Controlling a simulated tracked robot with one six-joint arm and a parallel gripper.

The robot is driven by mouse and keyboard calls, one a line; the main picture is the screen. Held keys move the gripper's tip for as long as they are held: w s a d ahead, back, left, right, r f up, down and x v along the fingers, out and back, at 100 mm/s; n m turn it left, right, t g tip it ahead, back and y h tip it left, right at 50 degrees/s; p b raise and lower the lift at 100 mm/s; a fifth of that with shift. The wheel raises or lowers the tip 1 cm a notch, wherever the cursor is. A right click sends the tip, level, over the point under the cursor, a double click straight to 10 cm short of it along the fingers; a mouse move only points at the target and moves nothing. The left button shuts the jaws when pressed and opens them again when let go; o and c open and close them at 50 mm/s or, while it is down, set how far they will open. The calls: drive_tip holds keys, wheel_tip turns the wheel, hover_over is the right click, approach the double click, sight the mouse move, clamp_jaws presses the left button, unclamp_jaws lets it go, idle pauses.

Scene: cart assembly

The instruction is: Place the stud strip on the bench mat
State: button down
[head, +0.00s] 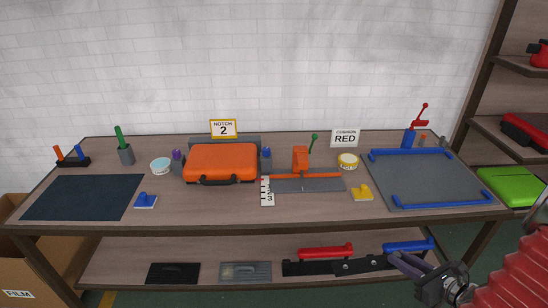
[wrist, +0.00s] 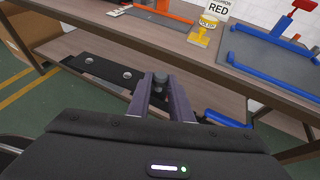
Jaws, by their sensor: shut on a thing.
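The stud strip (head: 345,266) is a long black strip with round studs, at the lower shelf below the bench. It also shows in the wrist view (wrist: 104,70), running from the upper left toward my fingertips. My gripper (head: 394,258) reaches in from the right; its purple fingers (wrist: 158,84) are closed on the strip's right end, around a dark stud. The fingers hide part of that end. I cannot tell whether the strip touches the shelf. The bench mat (head: 85,197) is a dark, bare rectangle at the left end of the bench top.
A red-handled part (head: 326,252) and a blue-handled part (head: 408,246) lie behind the strip. A grey plate (head: 245,272) lies left of it. The bench top overhangs the shelf.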

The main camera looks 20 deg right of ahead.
drive_tip(key=w+a+f+n+g+y, duration=0.3)
drive_tip(key=w+a+n+y, duration=0.45)
drive_tip(key=w+a, duration=1.35)
drive_tip(key=w+a+n+g+y, duration=0.2)
drive_tip(key=a, duration=1.1)
drive_tip(key=shift+w+f+g, duration=0.15)
drive_tip(key=shift+f+g, duration=0.15)
drive_tip(key=shift+f, duration=0.15)
